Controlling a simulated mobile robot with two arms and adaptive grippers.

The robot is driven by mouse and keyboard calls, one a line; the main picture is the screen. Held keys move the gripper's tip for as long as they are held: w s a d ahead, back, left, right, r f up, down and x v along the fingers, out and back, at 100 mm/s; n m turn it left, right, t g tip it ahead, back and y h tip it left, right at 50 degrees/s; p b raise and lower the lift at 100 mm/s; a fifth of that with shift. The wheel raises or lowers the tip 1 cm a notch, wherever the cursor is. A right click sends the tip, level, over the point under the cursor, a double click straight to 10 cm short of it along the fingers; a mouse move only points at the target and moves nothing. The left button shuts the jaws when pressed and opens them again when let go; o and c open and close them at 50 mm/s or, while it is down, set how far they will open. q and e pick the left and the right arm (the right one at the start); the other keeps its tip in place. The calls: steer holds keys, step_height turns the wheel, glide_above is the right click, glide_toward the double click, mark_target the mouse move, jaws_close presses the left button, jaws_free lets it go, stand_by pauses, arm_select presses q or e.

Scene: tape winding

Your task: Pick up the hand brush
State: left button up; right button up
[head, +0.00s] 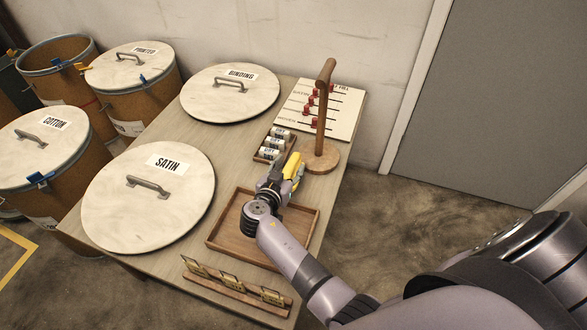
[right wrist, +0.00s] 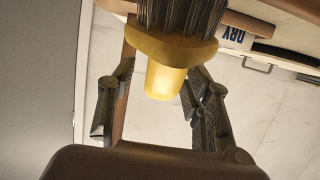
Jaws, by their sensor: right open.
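The hand brush (right wrist: 172,52) has dark bristles, a broad yellow collar and a short yellow handle. In the right wrist view its bristles point to the top of the picture and its handle points toward my palm. My right gripper (right wrist: 163,88) is open, with one finger on each side of the yellow handle; I cannot tell whether either touches it. In the head view a yellow part of the brush (head: 292,165) shows beside my right gripper (head: 285,180), which hides the rest. My left gripper is not in view.
A wooden stand (head: 325,110) rises just behind the gripper. A small box of white containers (head: 272,145) stands to its left, and a wooden tray (head: 228,217) lies below the arm. Large round lids (head: 145,215) cover the table's left; a card rack (head: 235,288) lies in front.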

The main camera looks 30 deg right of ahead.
jaws_close()
stand_by(0.5)
